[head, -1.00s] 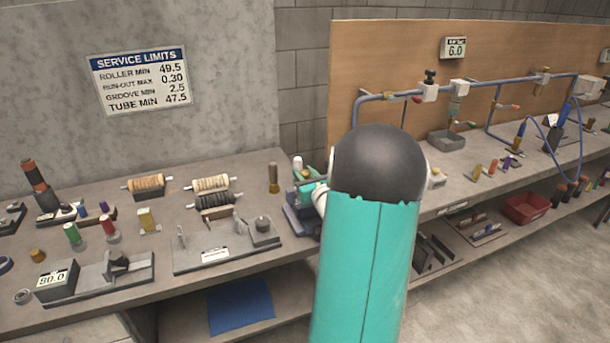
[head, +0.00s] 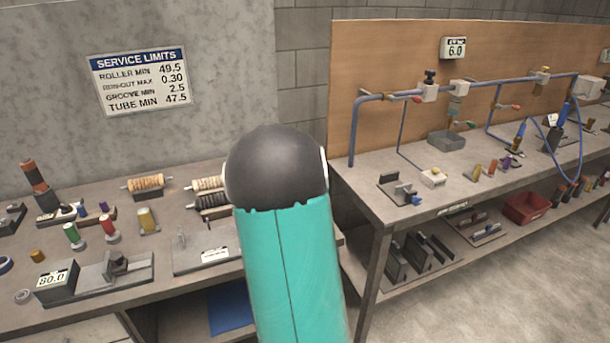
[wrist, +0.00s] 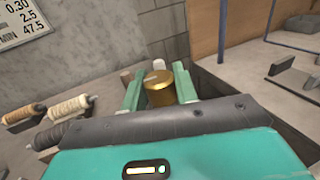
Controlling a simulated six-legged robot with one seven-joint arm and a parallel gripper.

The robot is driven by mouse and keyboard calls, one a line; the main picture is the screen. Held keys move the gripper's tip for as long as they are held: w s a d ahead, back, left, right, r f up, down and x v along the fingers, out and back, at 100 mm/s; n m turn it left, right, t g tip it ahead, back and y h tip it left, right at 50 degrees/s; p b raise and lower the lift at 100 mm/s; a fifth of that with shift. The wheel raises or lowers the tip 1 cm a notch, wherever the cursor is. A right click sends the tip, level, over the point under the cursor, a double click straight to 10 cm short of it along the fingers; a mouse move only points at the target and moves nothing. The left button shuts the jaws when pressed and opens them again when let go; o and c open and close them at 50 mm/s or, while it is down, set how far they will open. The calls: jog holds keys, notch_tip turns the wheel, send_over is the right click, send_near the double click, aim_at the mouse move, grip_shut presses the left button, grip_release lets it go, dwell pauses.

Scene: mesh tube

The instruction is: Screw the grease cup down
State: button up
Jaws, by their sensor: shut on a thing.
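In the wrist view a brass-coloured cylinder with a round top, which I take to be the grease cup (wrist: 159,90), is between the two green fingers of my gripper (wrist: 160,84). My gripper is shut on it. The cup's lower end is hidden behind the dark edge of my gripper's body, so I cannot see what it sits on or whether it is threaded in. In the head view my arm hides both gripper and cup.
The right bench (head: 470,190) holds a small vice-like fixture (head: 400,188). A gap separates the two benches. A service limits sign (head: 140,80) hangs on the wall.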

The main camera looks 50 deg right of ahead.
jog(key=shift+w+a+m+g+h, duration=0.1)
jog(key=shift+m+g+h, duration=0.6)
jog(key=shift+g, duration=0.3)
jog(key=shift+w+m+g+h, duration=0.1)
jog(key=shift+m+g+h, duration=0.4)
jog(key=shift+m+g, duration=0.4)
jog(key=shift+s+m+g+h, duration=0.1)
jog(key=shift+m+g+h, duration=0.25)
jog(key=shift+m+g, duration=0.7)
jog(key=shift+s+m+g+h, duration=0.1)
jog(key=shift+m+g+h, duration=0.35)
jog(key=shift+g, duration=1)
jog(key=shift+m+g, duration=1)
jog(key=shift+g, duration=0.5)
